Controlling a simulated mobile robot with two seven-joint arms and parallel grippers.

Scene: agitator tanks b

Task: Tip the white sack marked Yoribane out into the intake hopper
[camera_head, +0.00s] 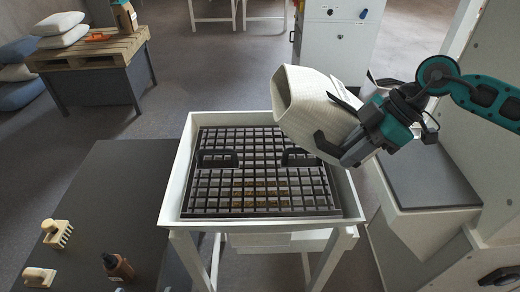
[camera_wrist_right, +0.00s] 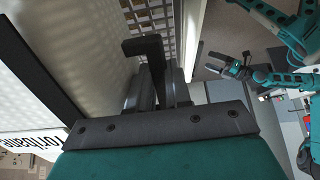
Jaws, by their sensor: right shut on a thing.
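The white sack (camera_head: 315,105) is held tilted above the right part of the intake hopper (camera_head: 178,190), its open square mouth facing left. My right gripper (camera_head: 334,124) is shut on the sack, with dark fingers on either side of it. In the right wrist view the sack (camera_wrist_right: 80,45) fills the left side, with part of its printed name showing. The hopper is a white-rimmed tray with a black grate (camera_head: 245,165) across it. Some brown material (camera_head: 260,188) shows under the grate bars. My left gripper (camera_wrist_right: 222,66) shows small in the right wrist view, fingers apart and empty.
A dark table (camera_head: 115,185) at left holds two brushes (camera_head: 57,233) (camera_head: 38,277) and a brown bottle (camera_head: 118,267). A pallet (camera_head: 90,50) with white sacks (camera_head: 60,28) stands at back left. A white cabinet (camera_head: 335,45) stands behind; a grey-topped unit (camera_head: 425,175) is at right.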

